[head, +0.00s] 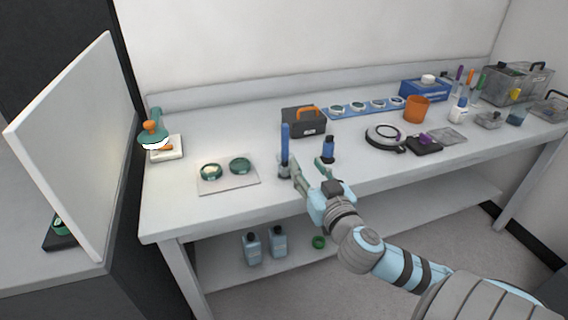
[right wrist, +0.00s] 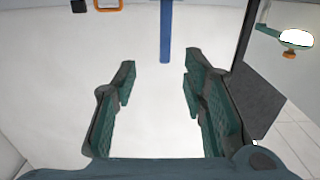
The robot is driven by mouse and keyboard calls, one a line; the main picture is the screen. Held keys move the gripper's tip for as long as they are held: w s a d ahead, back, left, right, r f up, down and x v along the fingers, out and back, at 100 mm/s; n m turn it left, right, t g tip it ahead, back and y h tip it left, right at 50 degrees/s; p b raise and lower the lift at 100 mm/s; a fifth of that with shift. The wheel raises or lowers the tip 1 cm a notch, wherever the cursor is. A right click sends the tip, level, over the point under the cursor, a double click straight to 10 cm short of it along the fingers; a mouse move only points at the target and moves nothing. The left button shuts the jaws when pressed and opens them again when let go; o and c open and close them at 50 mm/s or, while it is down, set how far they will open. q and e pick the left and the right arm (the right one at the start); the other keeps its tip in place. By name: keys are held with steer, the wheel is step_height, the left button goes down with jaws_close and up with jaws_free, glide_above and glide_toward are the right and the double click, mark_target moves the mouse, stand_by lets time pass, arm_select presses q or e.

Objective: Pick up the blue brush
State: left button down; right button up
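A tall, thin blue item (head: 285,142), which looks like the blue brush, stands upright near the front edge of the bench with a darker, wider part at its foot. In the right wrist view its blue shaft (right wrist: 166,30) shows at the top middle, beyond the fingertips. My right gripper (head: 311,173) is close to its right side, near the bench's front edge. In the right wrist view the two green-padded fingers (right wrist: 158,85) are spread, with nothing between them. The brush is apart from the fingers there. My left gripper is not in view.
A small blue bottle (head: 328,149) stands just right of the brush, close to my gripper. A dark box with an orange handle (head: 303,122) stands behind. A tray with green dishes (head: 228,184) lies to the left. A white panel (head: 75,145) rises at far left.

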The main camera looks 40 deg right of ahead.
mark_target(286, 140)
steer(key=x, duration=0.4)
steer(key=b+x, duration=0.1)
steer(key=x, duration=0.4)
steer(key=a+x, duration=0.1)
steer(key=x, duration=0.4)
steer(key=shift+w+f, duration=0.15)
steer(key=shift+w, duration=0.15)
steer(key=shift+s, duration=0.1)
jaws_close()
